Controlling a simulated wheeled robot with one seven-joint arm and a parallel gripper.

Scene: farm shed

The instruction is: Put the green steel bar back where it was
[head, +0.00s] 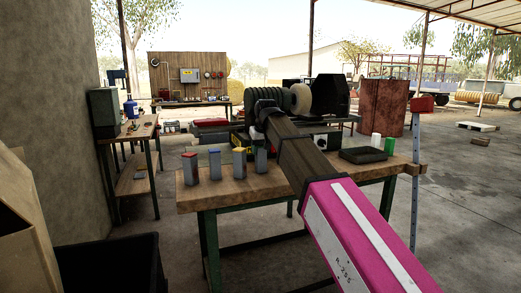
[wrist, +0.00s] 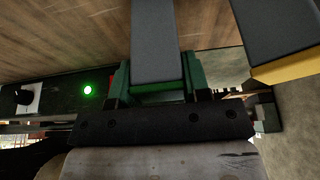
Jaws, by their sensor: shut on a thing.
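The green steel bar (wrist: 156,45) is grey with a green end. In the wrist view my gripper (wrist: 156,88) is shut around that green end, and the bar reaches away towards the wooden table top. A yellow-ended bar (wrist: 285,42) is close beside it on the right, apart from it. In the head view a grey bar (head: 261,160), its top hidden by my arm, is upright at the right end of a row. The row has a red-topped bar (head: 190,168), a blue-topped bar (head: 215,165) and the yellow-topped bar (head: 239,163). I cannot tell whether the held bar touches the table.
The wooden table (head: 230,190) has bare top in front of the row. A dark tray (head: 363,155), a white cylinder (head: 376,141) and a green cylinder (head: 389,146) are at its right. A black bin (head: 110,265) and a cardboard box (head: 25,220) are at the lower left.

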